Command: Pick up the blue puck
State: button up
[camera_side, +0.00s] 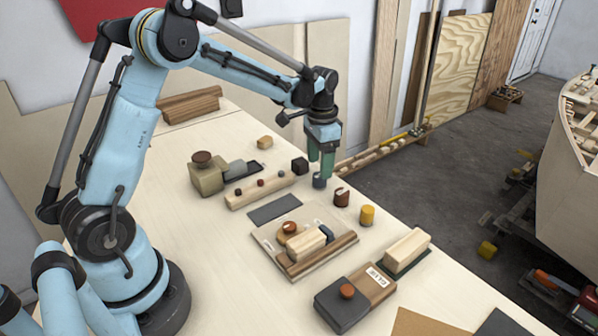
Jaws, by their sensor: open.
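A small grey-blue puck (319,182) stands on the pale worktop near its right edge; I take it for the blue puck. My gripper (320,170) points straight down at it with green fingers. The fingers are open, with their tips at or just above the top of the puck. The longer-looking finger overlaps the puck's upper part in the picture. I cannot tell whether the fingers touch it.
A black cube (299,166) stands close left of the puck. A notched brown-red piece (342,198) and a yellow cylinder (367,215) stand in front. A wooden rail with pegs (250,194) and a tray (287,267) with blocks lie farther left and nearer.

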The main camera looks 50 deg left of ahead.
jog(key=shift+d+f, duration=0.1)
jog(key=shift+f, duration=2.3)
jog(key=c, duration=1.2)
jog(key=shift+r, duration=0.15)
notch_tip(320, 180, up, 4)
jog(key=shift+d+r, duration=0.1)
jog(key=shift+r, duration=0.05)
jog(key=s+d+r, duration=0.1)
jog(key=d+r, duration=0.1)
jog(key=d, duration=0.1)
jog(key=s+d+r, duration=0.1)
jog(key=d+r, duration=0.1)
jog(key=d, duration=0.2)
jog(key=s+d+r, duration=0.2)
jog(key=d, duration=0.1)
jog(key=shift+d+r, duration=0.25)
jog(key=shift+d, duration=0.15)
